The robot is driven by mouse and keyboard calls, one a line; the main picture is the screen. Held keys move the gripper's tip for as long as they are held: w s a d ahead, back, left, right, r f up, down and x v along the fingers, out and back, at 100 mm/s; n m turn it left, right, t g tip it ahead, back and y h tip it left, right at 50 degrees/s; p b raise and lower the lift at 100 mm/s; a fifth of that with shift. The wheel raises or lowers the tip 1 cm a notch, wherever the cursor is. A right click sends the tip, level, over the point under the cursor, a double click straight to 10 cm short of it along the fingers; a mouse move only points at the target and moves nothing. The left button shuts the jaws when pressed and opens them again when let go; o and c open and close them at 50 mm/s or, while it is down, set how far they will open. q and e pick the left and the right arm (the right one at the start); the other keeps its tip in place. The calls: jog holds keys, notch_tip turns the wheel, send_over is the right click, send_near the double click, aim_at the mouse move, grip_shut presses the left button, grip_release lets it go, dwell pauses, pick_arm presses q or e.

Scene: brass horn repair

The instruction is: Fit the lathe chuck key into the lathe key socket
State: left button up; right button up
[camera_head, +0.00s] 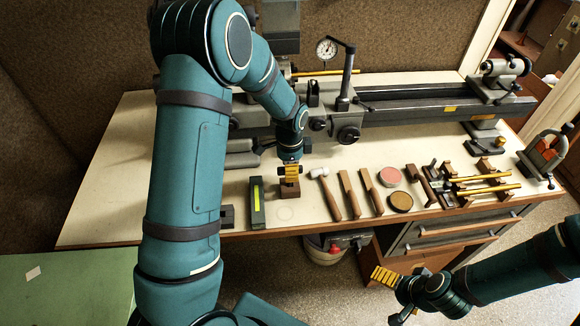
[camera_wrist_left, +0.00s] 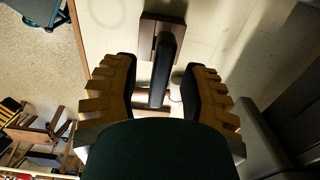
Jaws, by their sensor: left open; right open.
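My left gripper (camera_head: 289,170) is open, pointing down over a small brown wooden block (camera_head: 290,190) near the bench's front edge. In the left wrist view its two ridged fingers (camera_wrist_left: 163,90) stand apart on either side of a dark upright bar (camera_wrist_left: 165,62), likely the lathe chuck key, with a brown block (camera_wrist_left: 160,28) beside it. My right gripper (camera_head: 388,277) is open and empty, low in front of the bench.
A level-like tool (camera_head: 257,204) lies left of the block. A mallet (camera_head: 328,190), wooden-handled tools, a pink tin (camera_head: 390,176) and a brown tin (camera_head: 400,201) lie to the right. A dial gauge (camera_head: 327,49) stands by the lathe. The bench top (camera_head: 110,205) is clear at left.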

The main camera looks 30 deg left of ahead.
pick_arm(q)
grip_shut()
jog(key=shift+r, duration=0.15)
pick_arm(e)
jog(key=shift+r, duration=0.1)
pick_arm(q)
jog(key=shift+r+p, duration=1.85)
jog(key=shift+r, duration=0.8)
pick_arm(e)
jog(key=shift+r, duration=1.75)
